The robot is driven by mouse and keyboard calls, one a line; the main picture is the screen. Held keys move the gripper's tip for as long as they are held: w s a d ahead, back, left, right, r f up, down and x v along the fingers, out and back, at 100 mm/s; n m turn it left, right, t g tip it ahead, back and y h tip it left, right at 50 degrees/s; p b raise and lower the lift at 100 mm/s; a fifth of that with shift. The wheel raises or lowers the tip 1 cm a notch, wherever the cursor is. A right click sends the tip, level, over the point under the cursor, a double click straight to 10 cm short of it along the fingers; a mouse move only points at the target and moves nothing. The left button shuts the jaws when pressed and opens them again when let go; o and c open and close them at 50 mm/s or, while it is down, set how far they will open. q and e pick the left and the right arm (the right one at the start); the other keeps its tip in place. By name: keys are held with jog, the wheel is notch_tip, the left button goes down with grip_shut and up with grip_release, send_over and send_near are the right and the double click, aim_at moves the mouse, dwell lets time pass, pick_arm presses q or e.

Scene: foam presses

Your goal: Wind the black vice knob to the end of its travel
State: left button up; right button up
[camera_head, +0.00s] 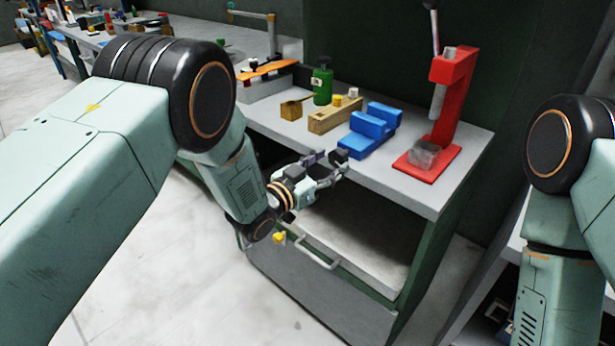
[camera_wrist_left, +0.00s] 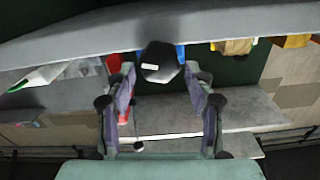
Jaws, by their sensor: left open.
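The blue vice (camera_head: 372,128) stands at the front edge of the grey bench top. Its black knob (camera_head: 338,155) faces my left gripper. My left gripper (camera_head: 332,168) is open at the bench's front edge. Its two fingers (camera_wrist_left: 157,82) stand on either side of the knob's line, with a gap visible on both sides. Whether the fingertips reach around the knob is hard to tell. My right gripper is out of view.
A red press (camera_head: 452,95) with a clear block (camera_head: 424,153) at its foot stands right of the vice. A wooden block (camera_head: 334,115) and a green bottle (camera_head: 322,85) stand to the left. Below the bench top is an open drawer with a handle (camera_head: 318,254).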

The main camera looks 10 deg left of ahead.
pick_arm(q)
jog(key=v, duration=0.9)
jog(key=shift+s, duration=0.15)
jog(key=shift+a, duration=0.1)
